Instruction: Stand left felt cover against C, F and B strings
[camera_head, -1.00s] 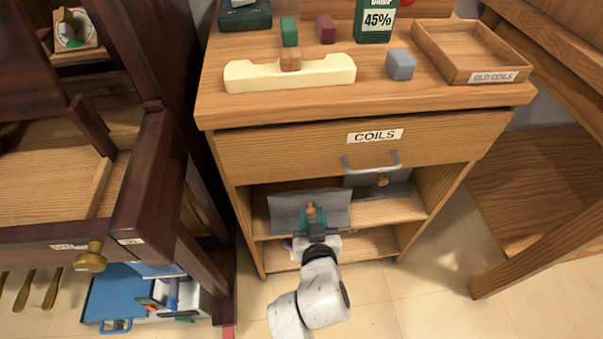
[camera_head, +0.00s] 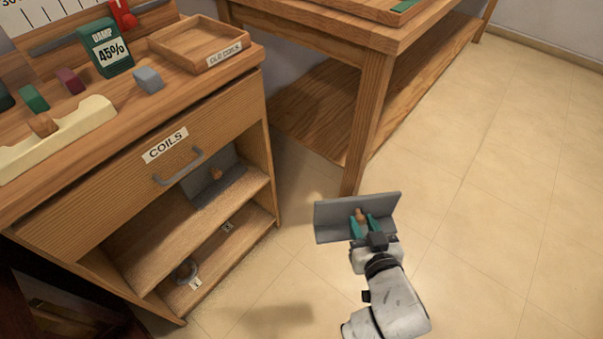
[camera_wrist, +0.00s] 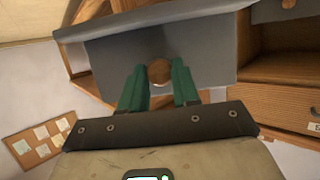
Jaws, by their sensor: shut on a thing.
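A grey felt cover (camera_head: 334,222), an L-shaped panel with a small wooden knob, is held out in front of me over the floor. My gripper (camera_head: 362,219) is shut on its knob, with a teal finger on each side. In the wrist view the grey cover (camera_wrist: 208,62) spreads across the top and the round knob (camera_wrist: 159,71) sits between the green fingers of my gripper (camera_wrist: 159,82). A second grey cover with a knob (camera_head: 217,184) stands on the cabinet's upper shelf. No C, F or B strings can be made out.
The cabinet with the COILS drawer (camera_head: 145,168) stands at the left, its drawer shut. A wooden table (camera_head: 371,110) stands behind the held cover. The floor (camera_head: 500,200) at the right is clear.

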